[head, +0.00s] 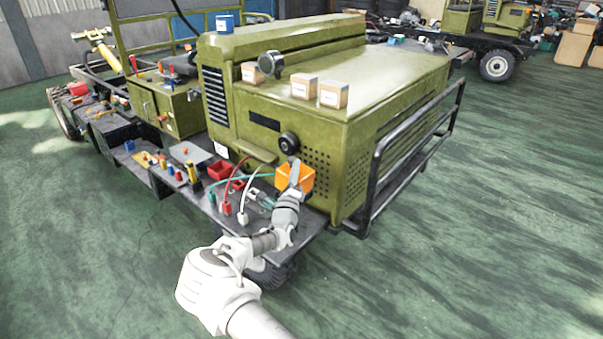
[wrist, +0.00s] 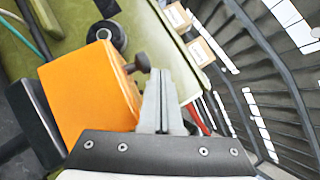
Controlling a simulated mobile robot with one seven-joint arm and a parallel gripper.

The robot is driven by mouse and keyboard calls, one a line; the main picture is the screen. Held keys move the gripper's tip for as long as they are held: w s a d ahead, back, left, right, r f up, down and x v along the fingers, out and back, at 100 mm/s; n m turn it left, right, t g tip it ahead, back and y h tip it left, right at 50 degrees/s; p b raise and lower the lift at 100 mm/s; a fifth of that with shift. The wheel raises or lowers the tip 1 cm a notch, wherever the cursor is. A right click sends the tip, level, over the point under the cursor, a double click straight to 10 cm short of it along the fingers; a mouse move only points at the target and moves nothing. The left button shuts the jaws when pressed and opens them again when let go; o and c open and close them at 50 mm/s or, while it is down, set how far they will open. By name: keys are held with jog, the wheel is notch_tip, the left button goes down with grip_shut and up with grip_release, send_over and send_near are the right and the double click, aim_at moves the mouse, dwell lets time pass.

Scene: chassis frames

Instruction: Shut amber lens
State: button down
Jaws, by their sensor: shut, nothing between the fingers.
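The amber lens (head: 306,181) is an orange block-like cover on the low deck, in front of the green housing. In the wrist view the lens (wrist: 88,92) fills the left middle, tilted, with a small dark knob (wrist: 141,63) at its right edge. A black body (wrist: 35,118) lies against its left side. My gripper (head: 294,168) is shut and empty, its fingers just beside the lens. In the wrist view the closed fingers (wrist: 160,80) are right of the lens, near the knob; I cannot tell whether they touch. The lens's hinge is not visible.
The green housing (head: 270,110) with a round black knob (head: 288,143) stands behind the lens. A black tube rail (head: 376,170) is to the right. Red bins (head: 220,171), cables and small coloured parts crowd the deck to the left. Small boxes (head: 333,92) sit on top.

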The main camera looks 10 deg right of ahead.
jog(key=shift+w+a+f+n+g+y, duration=0.25)
jog(key=shift+w+a+n+y, duration=0.3)
jog(key=shift+n, duration=0.35)
jog(key=shift+d, duration=0.1)
